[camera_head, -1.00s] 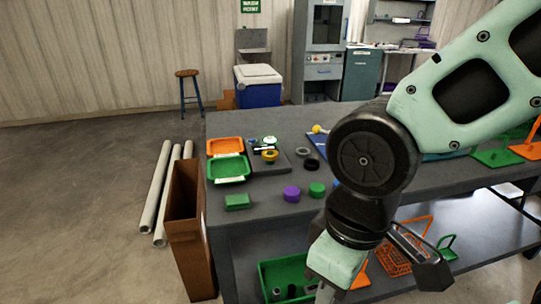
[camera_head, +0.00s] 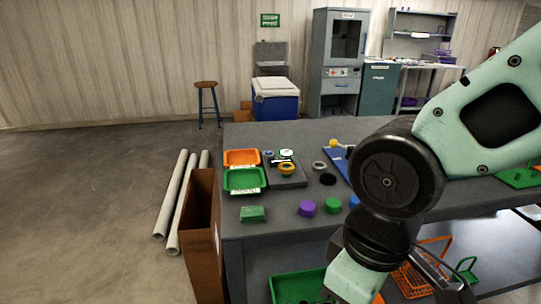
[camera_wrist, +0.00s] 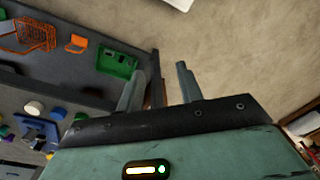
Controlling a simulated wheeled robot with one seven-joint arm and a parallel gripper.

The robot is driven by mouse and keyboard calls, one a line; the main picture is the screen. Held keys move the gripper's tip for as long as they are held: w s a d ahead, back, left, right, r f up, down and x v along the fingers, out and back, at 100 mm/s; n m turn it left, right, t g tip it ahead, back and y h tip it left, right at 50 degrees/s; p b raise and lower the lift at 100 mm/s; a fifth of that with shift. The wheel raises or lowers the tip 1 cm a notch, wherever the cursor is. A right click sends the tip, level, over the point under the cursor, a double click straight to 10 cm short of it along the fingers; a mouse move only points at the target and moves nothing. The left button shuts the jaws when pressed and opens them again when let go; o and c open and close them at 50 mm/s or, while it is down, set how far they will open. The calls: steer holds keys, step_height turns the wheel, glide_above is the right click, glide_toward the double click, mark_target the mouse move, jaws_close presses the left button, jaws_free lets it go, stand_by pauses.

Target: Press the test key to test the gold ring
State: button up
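The gold ring (camera_head: 287,168) sits on a dark flat device (camera_head: 292,182) on the grey bench. A small white-and-green part (camera_head: 287,153) and a small blue-grey round part (camera_head: 268,154) show at the device's far side; I cannot tell which part is the test key. In the wrist view my gripper (camera_wrist: 160,72) has its two fingers apart with nothing between them. In the head view its fingers are not clearly seen; my wrist hangs low at the bench's front edge, right of and nearer than the device. The wrist view does not clearly show the ring.
An orange tray (camera_head: 241,151) and a green tray (camera_head: 245,190) lie left of the device. A green block (camera_head: 252,214), a purple piece (camera_head: 307,208), a green piece (camera_head: 333,205) and a black ring (camera_head: 328,179) lie nearby. A brown bin (camera_head: 203,240) stands at the bench's left end.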

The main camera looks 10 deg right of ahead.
stand_by(0.3)
jaws_close()
stand_by(1.6)
